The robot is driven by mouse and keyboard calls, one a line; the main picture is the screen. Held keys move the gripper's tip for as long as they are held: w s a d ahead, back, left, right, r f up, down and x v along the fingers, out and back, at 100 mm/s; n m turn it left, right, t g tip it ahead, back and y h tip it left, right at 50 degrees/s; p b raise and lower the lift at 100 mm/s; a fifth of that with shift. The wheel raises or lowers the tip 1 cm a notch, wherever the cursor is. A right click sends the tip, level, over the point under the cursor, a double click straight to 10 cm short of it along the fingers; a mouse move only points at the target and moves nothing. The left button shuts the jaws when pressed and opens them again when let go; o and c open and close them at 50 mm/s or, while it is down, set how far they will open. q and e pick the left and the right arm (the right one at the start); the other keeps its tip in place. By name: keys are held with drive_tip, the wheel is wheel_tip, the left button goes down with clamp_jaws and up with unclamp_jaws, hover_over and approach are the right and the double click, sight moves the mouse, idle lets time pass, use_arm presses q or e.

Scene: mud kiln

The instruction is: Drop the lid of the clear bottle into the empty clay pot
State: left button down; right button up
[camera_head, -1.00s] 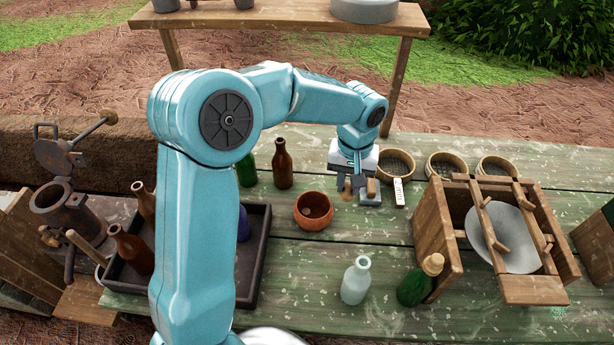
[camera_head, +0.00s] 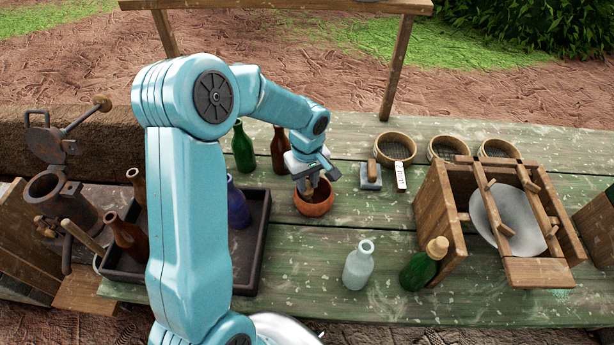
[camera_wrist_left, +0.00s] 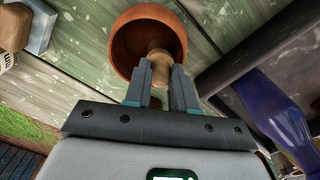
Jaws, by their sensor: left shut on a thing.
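The clay pot (camera_head: 314,206) is a round orange-brown bowl on the green table; it also shows in the left wrist view (camera_wrist_left: 128,42). My left gripper (camera_head: 312,188) is over the pot, its fingers at the pot's mouth. In the left wrist view my left gripper (camera_wrist_left: 162,80) is shut on a tan lid (camera_wrist_left: 159,60), seen against the pot's inside. Whether the lid touches the pot cannot be told. The clear bottle (camera_head: 358,268) stands upright and uncapped to the right and nearer. My right gripper is not in view.
A dark tray (camera_head: 257,250) with brown and blue bottles lies left of the pot. Green (camera_head: 243,148) and brown (camera_head: 279,150) bottles stand behind it. A corked green bottle (camera_head: 420,268), a wooden frame (camera_head: 440,215) and sieves (camera_head: 396,148) are to the right.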

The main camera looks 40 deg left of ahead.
sight(308, 184)
use_arm(q)
drive_tip(key=shift+w+f, duration=0.1)
drive_tip(key=shift+f, duration=0.1)
drive_tip(key=shift+d, duration=0.1)
drive_tip(key=c, duration=1.1)
unclamp_jaws()
drive_tip(key=shift+r, duration=0.1)
drive_tip(key=shift+o, duration=1.2)
wheel_tip(308, 184, up, 16)
drive_tip(key=shift+b, duration=0.3)
drive_tip(key=shift+r, duration=0.15)
